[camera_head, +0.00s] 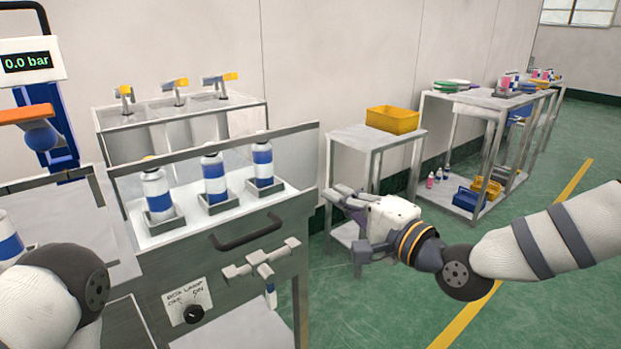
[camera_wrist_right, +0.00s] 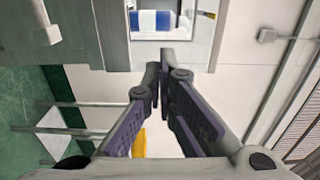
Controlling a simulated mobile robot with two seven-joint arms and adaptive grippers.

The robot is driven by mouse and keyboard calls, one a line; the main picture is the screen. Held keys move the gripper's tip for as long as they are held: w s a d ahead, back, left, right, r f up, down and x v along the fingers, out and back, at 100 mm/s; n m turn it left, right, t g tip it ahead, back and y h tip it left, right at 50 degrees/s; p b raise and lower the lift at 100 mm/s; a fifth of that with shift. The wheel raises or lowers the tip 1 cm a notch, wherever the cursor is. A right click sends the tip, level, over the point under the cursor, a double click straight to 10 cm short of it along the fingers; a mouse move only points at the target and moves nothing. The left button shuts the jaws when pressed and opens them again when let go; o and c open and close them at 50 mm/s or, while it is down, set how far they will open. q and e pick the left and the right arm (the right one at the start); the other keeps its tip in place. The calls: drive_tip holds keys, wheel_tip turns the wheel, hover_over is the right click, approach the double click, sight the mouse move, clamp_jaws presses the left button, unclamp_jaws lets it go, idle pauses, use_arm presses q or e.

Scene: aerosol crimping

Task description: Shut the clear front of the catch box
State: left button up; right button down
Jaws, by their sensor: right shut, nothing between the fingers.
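The catch box (camera_head: 150,285) is a grey metal cabinet at the left of the head view, with a black handle (camera_head: 245,233) on its front. Three white-and-blue cans stand in square holders inside; the middle one (camera_head: 214,177) shows plainly. My right gripper (camera_head: 336,197) is shut and empty, to the right of the box and apart from the handle. Its fingertips (camera_wrist_right: 165,75) show in the right wrist view, below a blue-and-white can (camera_wrist_right: 152,20). My left gripper is out of view.
A lamp switch (camera_head: 193,313) and a grey T-shaped fitting (camera_head: 262,262) are on the box's front. A small table with a yellow bin (camera_head: 392,119) stands behind my right gripper. Shelves (camera_head: 480,98) stand farther right. Green floor is free at the right.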

sight(298, 173)
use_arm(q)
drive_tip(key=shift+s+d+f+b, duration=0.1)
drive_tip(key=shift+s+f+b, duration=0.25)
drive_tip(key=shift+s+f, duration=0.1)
use_arm(e)
drive_tip(key=x, duration=0.9)
drive_tip(key=shift+w+f, duration=0.1)
drive_tip(key=shift+w, duration=0.15)
